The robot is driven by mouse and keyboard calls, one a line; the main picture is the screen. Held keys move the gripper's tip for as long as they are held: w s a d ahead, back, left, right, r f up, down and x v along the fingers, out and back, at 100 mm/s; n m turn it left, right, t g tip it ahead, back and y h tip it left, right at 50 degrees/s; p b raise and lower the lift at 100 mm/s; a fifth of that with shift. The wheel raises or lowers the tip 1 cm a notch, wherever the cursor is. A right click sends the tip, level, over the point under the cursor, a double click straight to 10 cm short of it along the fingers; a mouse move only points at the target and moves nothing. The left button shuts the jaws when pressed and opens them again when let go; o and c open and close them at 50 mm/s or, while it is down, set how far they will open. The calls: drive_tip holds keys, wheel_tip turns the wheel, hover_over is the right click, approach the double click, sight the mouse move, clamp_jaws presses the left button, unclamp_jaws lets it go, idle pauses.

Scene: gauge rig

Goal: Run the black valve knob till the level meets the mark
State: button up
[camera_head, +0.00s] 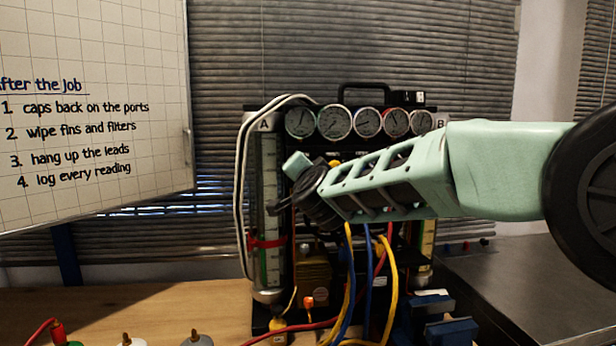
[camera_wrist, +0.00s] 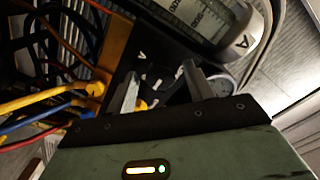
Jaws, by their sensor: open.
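The gauge rig stands on the bench, with a clear level tube A (camera_head: 268,190) on its left and tube B (camera_head: 427,245) on its right. A red band (camera_head: 266,242) circles tube A low down; I cannot make out the liquid level. My gripper (camera_head: 284,186) is open in front of the rig, beside tube A. In the wrist view, my gripper (camera_wrist: 158,82) has its two fingers apart, with a dark knob-like shape (camera_wrist: 166,90) between or behind them. I cannot tell whether they touch it. In the head view my arm hides the valve area.
A row of dial gauges (camera_head: 367,122) tops the rig. White hoses (camera_head: 241,180) loop around tube A. Blue and yellow cables (camera_head: 388,275) hang below my arm. Capped ports (camera_head: 130,340) line the front bench edge. A whiteboard (camera_head: 100,120) is at left.

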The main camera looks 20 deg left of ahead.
drive_tip(key=b+v, duration=0.5)
drive_tip(key=v, duration=1.2)
drive_tip(key=shift+s, duration=0.2)
